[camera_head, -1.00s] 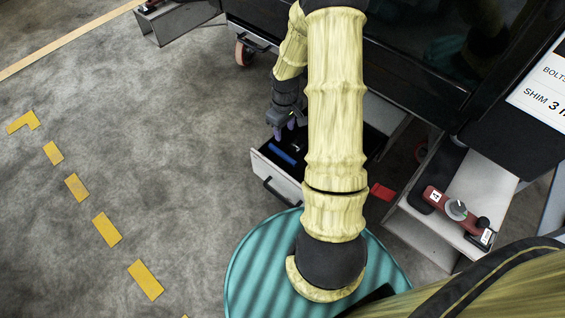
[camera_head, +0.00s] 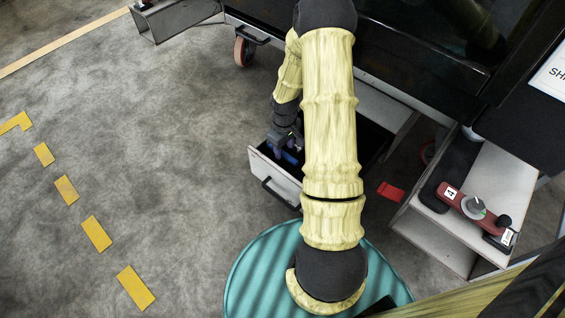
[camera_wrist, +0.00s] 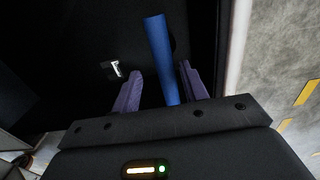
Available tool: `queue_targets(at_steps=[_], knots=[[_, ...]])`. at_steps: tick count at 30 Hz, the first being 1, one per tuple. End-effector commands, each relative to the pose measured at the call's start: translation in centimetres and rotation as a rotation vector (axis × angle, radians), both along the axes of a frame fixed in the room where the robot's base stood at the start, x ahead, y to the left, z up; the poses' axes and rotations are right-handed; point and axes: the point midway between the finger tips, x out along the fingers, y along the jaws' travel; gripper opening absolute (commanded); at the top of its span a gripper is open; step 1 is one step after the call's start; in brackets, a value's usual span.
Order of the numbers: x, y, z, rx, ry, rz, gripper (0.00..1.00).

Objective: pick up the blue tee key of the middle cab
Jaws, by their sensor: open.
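The blue tee key (camera_wrist: 161,58) lies in an open drawer with a dark inside. In the wrist view its blue bar runs up between the two purple fingers of my gripper (camera_wrist: 158,88), with a gap showing on the left and the right finger close beside it. My gripper is open. In the head view my gripper (camera_head: 287,150) reaches down into the drawer (camera_head: 274,176), and only a bit of the blue key (camera_head: 291,157) shows beside it. The rest of the key is hidden by my gripper and arm.
The drawer's pale front wall and dark handle face the open grey floor at left. A red tag (camera_head: 391,192) lies right of the drawer. The black trolley body overhangs behind.

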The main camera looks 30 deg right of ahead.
Motion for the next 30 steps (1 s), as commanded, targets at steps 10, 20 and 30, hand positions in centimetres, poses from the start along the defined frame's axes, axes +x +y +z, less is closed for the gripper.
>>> queue_targets(at_steps=[10,20,30], knots=[[-0.1,0.3,-1.7,0.001,0.001,0.001,0.44],[-0.2,0.7,-5.0,0.001,0.0,0.001,0.44],[-0.2,0.7,-5.2,0.002,0.0,0.0,0.44]])
